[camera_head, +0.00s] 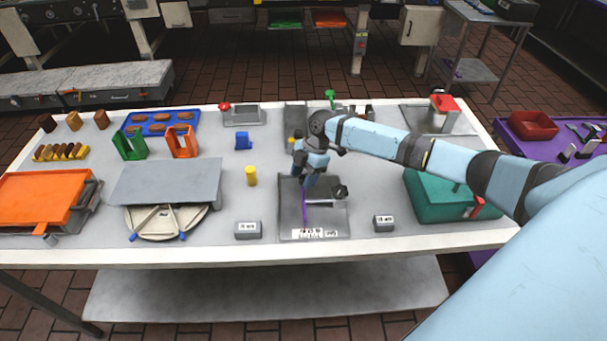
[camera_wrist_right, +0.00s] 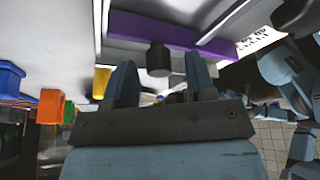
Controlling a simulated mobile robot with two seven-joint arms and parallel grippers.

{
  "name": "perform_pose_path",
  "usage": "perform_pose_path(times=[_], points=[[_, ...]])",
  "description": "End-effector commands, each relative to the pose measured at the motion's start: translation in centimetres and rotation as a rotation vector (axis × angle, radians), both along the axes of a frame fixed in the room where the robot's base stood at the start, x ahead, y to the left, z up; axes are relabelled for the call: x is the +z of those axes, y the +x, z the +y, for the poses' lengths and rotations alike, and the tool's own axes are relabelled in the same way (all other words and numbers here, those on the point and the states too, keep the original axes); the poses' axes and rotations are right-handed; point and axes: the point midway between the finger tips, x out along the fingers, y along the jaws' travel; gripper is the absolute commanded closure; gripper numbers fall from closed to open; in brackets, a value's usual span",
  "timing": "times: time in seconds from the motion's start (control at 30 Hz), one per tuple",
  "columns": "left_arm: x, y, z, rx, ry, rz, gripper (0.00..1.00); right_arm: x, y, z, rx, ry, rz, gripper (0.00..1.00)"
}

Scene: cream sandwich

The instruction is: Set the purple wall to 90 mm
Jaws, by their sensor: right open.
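The purple wall (camera_head: 304,208) is a thin upright strip on a grey plate (camera_head: 329,224), with a white scale strip (camera_head: 314,234) at the plate's front edge. I cannot read the scale figures. A pale rod runs right from the wall, near a dark knob (camera_head: 340,191). My right gripper (camera_head: 308,178) is open above the rear of the plate. In the right wrist view, the purple wall (camera_wrist_right: 170,32) crosses the top, and a dark knob (camera_wrist_right: 158,58) shows between the open fingers (camera_wrist_right: 160,82). I cannot tell whether they touch it. My left gripper is not in view.
A small labelled block (camera_head: 248,230) stands left of the plate and another (camera_head: 384,223) right of it. A green box (camera_head: 436,203) lies under my right forearm. The table front is mostly clear.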

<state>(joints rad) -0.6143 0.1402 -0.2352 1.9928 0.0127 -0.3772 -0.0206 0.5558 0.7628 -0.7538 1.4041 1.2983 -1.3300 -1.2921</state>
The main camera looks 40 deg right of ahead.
Motion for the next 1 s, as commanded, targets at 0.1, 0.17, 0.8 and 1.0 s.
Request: perform_pose_path(times=[0.1, 0.17, 0.8, 1.0], points=[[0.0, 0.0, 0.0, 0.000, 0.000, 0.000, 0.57, 0.0, 0.0, 0.0, 0.000, 0.000, 0.000, 0.49], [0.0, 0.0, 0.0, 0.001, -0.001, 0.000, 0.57, 0.0, 0.0, 0.0, 0.000, 0.000, 0.000, 0.61], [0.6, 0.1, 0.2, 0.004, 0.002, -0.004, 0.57, 0.1, -1.5, -2.5, 0.000, 0.000, -0.001, 1.00], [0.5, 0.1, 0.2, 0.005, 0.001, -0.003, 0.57, 0.1, -1.5, -2.5, 0.000, -0.001, -0.001, 0.71]])
